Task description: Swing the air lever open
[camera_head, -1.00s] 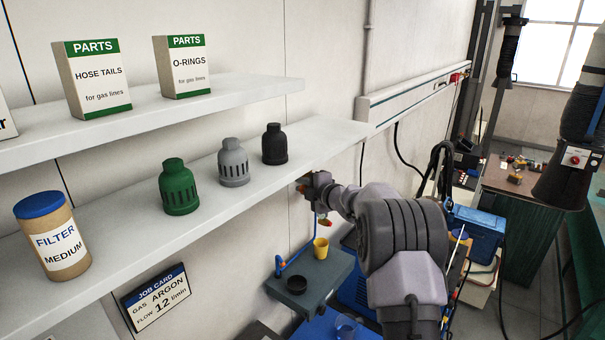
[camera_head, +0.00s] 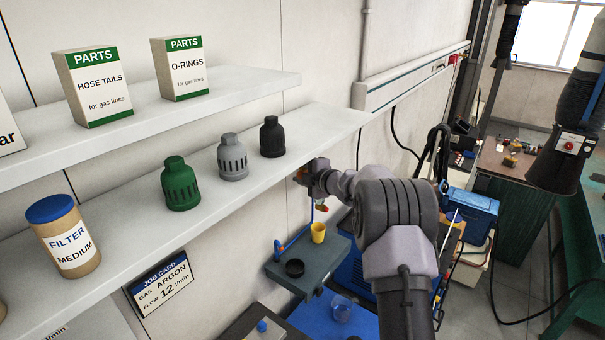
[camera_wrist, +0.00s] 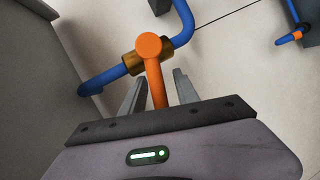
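The air lever (camera_wrist: 154,75) is an orange handle with a round knob-like end, on a brass valve (camera_wrist: 132,64) in the wrist view. The valve sits in a bent blue pipe (camera_wrist: 184,22) along the pale wall. My gripper (camera_wrist: 157,88) is open, with one grey finger on each side of the lever's shaft. A gap shows on both sides, so the fingers do not visibly grip it. In the head view my gripper (camera_head: 308,176) is at the wall just below the lower shelf's right end; the lever cannot be made out there.
The lower shelf (camera_head: 330,125) carries green, grey and black caps and a filter tub (camera_head: 63,236). Below my arm are a grey ledge (camera_head: 325,265) with a yellow cup (camera_head: 318,232) and a black ring. Another blue pipe with an orange part (camera_wrist: 295,36) is at the wrist view's right.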

